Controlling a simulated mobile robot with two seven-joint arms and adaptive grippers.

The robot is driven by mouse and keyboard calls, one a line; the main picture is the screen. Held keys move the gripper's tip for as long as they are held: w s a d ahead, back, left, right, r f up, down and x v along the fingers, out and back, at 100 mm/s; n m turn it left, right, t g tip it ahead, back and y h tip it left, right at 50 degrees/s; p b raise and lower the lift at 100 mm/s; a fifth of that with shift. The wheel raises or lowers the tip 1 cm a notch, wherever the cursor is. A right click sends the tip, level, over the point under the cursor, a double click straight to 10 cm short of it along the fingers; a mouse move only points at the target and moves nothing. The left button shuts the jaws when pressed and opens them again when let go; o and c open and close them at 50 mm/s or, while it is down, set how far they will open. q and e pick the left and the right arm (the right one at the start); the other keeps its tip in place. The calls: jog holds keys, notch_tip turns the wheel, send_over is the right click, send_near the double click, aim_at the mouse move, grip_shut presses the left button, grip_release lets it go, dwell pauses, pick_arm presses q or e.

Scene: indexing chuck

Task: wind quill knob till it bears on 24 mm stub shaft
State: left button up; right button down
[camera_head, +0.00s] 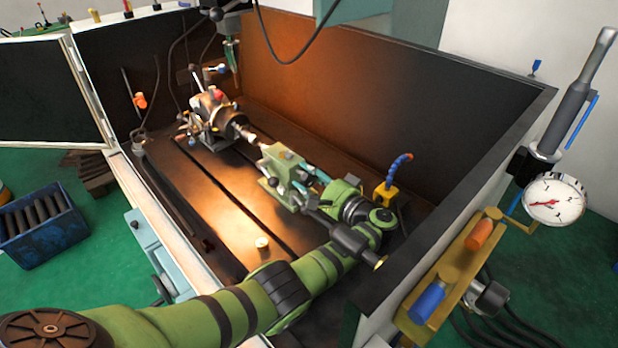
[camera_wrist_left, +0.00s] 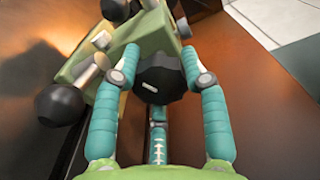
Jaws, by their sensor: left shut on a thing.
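The green tailstock (camera_head: 282,168) stands on the dark machine bed, facing the indexing chuck (camera_head: 236,127). A short pale stub shaft (camera_head: 249,137) sticks out of the chuck toward the tailstock. Whether the tailstock's tip touches the shaft is too small to tell. My left gripper (camera_head: 308,186) reaches the tailstock's near end. In the left wrist view its teal fingers are shut on the black faceted quill knob (camera_wrist_left: 160,78), one on each side. The green tailstock body (camera_wrist_left: 150,35) lies beyond the knob. The shaft is not visible in that view. My right gripper is not in view.
A black ball handle (camera_wrist_left: 60,104) sits left of the fingers in the wrist view. A blue and yellow coolant nozzle (camera_head: 388,185) stands right of my left wrist. Tall enclosure walls (camera_head: 430,105) surround the bed. The bed's left front is mostly clear.

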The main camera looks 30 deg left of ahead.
pick_arm(q)
jog(key=m, duration=0.2)
jog(key=m+p, duration=0.1)
jog(key=m, duration=0.1)
jog(key=shift+w+r+m, duration=0.15)
jog(key=shift+r+m, duration=0.15)
jog(key=shift+r, duration=0.05)
jog(key=m+p, duration=0.1)
jog(key=m, duration=0.4)
jog(key=shift+m, duration=0.3)
jog(key=m+p, duration=0.1)
jog(key=m, duration=0.4)
jog(key=shift+f, duration=0.1)
jog(key=m, duration=0.4)
jog(key=shift+f+p, duration=0.15)
jog(key=shift+p, duration=0.15)
jog(key=shift+m, duration=0.4)
